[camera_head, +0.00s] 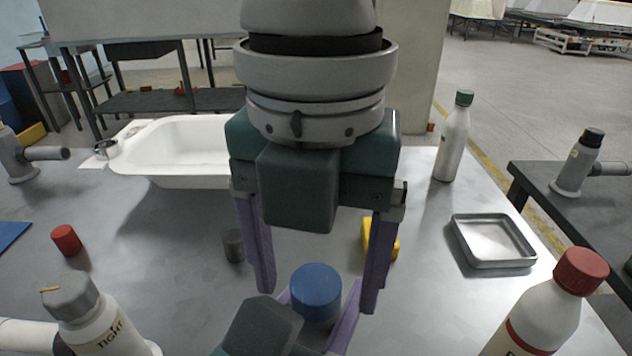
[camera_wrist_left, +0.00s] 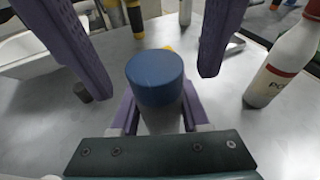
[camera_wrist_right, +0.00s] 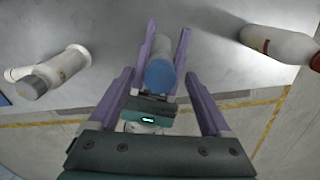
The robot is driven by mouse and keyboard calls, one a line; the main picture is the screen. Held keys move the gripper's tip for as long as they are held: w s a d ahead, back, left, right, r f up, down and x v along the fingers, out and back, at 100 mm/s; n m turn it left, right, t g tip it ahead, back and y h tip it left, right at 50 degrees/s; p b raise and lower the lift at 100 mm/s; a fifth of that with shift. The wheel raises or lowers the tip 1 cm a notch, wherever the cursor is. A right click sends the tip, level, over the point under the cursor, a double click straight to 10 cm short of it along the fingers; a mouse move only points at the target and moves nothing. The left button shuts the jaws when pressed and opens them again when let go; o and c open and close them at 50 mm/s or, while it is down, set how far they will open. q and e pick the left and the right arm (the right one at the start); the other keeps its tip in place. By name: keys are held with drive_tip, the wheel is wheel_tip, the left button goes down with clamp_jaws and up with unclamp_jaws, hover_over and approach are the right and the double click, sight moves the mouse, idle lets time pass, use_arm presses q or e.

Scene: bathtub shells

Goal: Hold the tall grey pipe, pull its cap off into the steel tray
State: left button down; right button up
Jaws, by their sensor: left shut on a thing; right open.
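The blue cap (camera_head: 316,291) sits on top of the tall grey pipe, whose body shows in the left wrist view (camera_wrist_left: 160,121) and the right wrist view (camera_wrist_right: 161,45). My left gripper (camera_wrist_left: 159,108) is shut on the pipe below the cap. My right gripper (camera_head: 318,300) is open above, its fingers on either side of the cap with gaps between. The pipe body is mostly hidden in the head view. The steel tray (camera_head: 492,240) lies empty at the right of the table.
A red-capped bottle (camera_head: 545,315) stands at the front right, a green-capped bottle (camera_head: 455,138) behind the tray. A grey-capped white fitting (camera_head: 95,318) is at front left. A red cap (camera_head: 66,240), a dark grey cap (camera_head: 233,246) and a yellow piece (camera_head: 380,240) lie around. A white bathtub shell (camera_head: 180,150) is behind.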

sight(316, 282)
clamp_jaws()
idle(0.5)
drive_tip(key=shift+r, duration=0.25)
idle(0.7)
drive_tip(key=shift+r, duration=0.9)
drive_tip(key=shift+r, duration=0.15)
drive_tip(key=shift+r, duration=1.9)
use_arm(q)
drive_tip(key=shift+c, duration=1.5)
unclamp_jaws()
